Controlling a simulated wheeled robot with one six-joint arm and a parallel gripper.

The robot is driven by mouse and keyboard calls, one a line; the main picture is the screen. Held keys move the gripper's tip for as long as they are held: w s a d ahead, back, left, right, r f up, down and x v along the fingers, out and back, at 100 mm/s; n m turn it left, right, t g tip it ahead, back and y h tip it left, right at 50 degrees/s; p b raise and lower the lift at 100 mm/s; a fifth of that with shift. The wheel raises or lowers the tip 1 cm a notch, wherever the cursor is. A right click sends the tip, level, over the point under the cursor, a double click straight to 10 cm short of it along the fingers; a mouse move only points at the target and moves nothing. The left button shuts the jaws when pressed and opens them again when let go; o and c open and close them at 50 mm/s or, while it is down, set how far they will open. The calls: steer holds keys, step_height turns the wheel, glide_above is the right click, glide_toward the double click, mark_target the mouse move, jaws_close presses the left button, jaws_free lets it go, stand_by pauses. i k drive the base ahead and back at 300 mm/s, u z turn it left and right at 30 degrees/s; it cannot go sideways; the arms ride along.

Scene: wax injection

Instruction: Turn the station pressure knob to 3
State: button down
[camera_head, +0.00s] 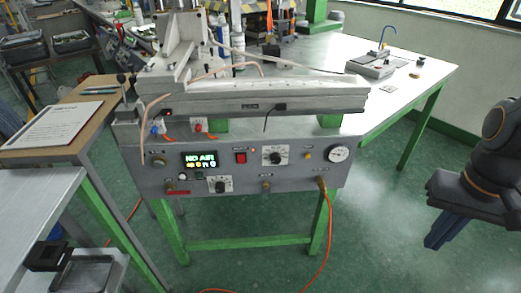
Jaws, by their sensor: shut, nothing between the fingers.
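The station (240,172) is a grey panel on green legs. One black knob on a white dial plate (276,157) is right of the red switch. Another black knob on a white plate (220,186) is below the display. I cannot read the labels or numbers, so I cannot tell which is the pressure knob or where it points. A round white gauge (339,153) is at the panel's right; its needle is too small to read. My gripper (436,244) is at the right edge, fingers together, pointing down, empty and well apart from the panel.
The lit display (200,160) seems to read "NO AIR". An orange hose (329,225) runs from the panel's lower right to the floor. A white-topped table (420,80) with green legs stands behind. Green floor (385,235) is clear between panel and gripper.

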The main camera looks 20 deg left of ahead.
mark_target(220, 187)
steer(key=u, duration=1.3)
